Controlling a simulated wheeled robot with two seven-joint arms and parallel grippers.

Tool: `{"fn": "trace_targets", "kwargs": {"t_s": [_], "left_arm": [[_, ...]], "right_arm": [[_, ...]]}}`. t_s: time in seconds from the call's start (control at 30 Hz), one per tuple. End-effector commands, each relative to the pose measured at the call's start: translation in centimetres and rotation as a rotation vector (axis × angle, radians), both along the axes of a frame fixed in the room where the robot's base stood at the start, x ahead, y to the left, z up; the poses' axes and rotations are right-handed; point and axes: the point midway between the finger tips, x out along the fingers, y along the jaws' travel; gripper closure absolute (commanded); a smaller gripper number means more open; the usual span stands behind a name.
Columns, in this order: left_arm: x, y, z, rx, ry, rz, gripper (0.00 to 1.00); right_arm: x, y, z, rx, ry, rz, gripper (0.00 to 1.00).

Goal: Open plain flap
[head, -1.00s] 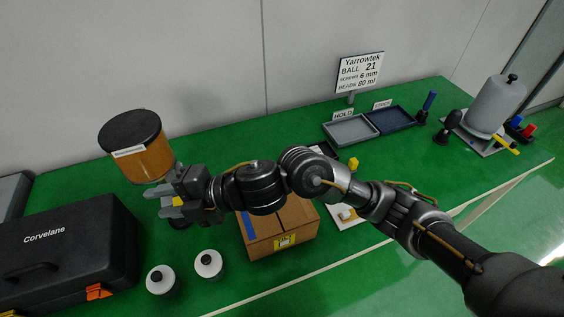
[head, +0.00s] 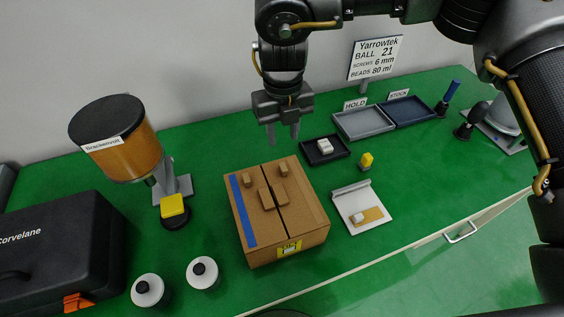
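A cardboard box (head: 282,212) stands on the green table, its top closed by two flaps that meet at a dark seam. The left flap has a blue stripe (head: 241,210). The plain flap (head: 303,199) on the right has no stripe. Small brown blocks stand on the flaps, two of them close to the seam. My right gripper (head: 284,138) hangs pointing down above and behind the box's back edge. Its two fingers are apart, with nothing between them, and touch nothing. My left gripper is not in view.
A black tray (head: 325,150) with a pale item, a yellow object (head: 366,161) and a white board (head: 361,207) lie right of the box. An orange hopper (head: 122,148), white bottles (head: 203,273) and a black case (head: 65,252) are left. Green table shows around the box.

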Motion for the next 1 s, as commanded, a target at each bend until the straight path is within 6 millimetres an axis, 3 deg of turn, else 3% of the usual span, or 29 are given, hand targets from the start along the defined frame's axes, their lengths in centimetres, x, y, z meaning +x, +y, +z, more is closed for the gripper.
{"fn": "trace_targets", "kwargs": {"t_s": [0.27, 0.7, 1.0], "left_arm": [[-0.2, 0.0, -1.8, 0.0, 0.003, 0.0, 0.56], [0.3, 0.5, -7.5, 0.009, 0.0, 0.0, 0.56], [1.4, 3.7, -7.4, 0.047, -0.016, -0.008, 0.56]], "right_arm": [[-0.1, -0.1, -2.4, 0.002, 0.001, -0.001, 0.64], [-0.1, 0.2, -10.1, 0.003, 0.001, 0.005, 0.64], [-0.1, 0.2, -10.9, 0.003, 0.0, 0.004, 0.64]]}}
